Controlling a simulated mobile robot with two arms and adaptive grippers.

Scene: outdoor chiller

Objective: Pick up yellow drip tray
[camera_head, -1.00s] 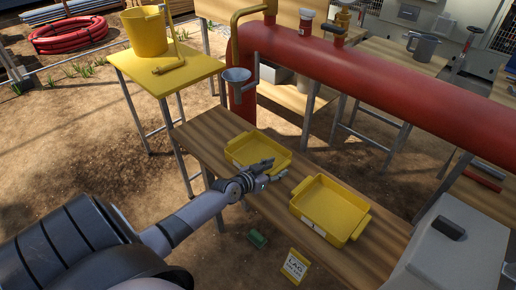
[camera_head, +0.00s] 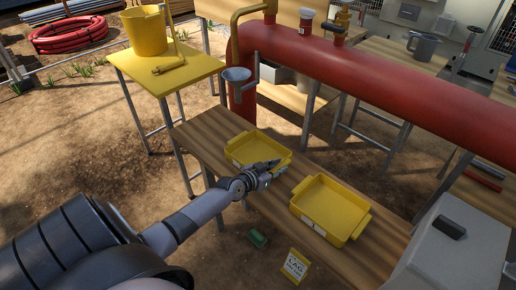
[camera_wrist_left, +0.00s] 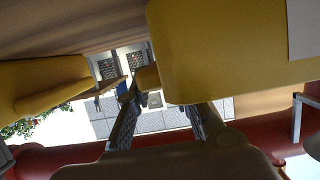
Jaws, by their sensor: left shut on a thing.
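Two yellow drip trays lie on the wooden table: the left tray (camera_head: 248,148) and the right tray (camera_head: 328,206), which has a white label on its front. My left gripper (camera_head: 276,168) is at the right end of the left tray and covers its handle there. In the left wrist view, the fingers (camera_wrist_left: 160,104) are around a small yellow part, the handle of the nearer tray (camera_wrist_left: 215,55). The gripper is shut on that handle. The left tray still appears to rest on the table. The other tray (camera_wrist_left: 45,85) shows at the left of the wrist view.
The wooden table (camera_head: 190,135) has free room at its left end. A long red pipe (camera_head: 370,80) runs behind it, with a grey funnel (camera_head: 236,75) near its left end. A yellow stand (camera_head: 190,72) carries a bucket (camera_head: 146,32). A grey box (camera_head: 455,255) is at right.

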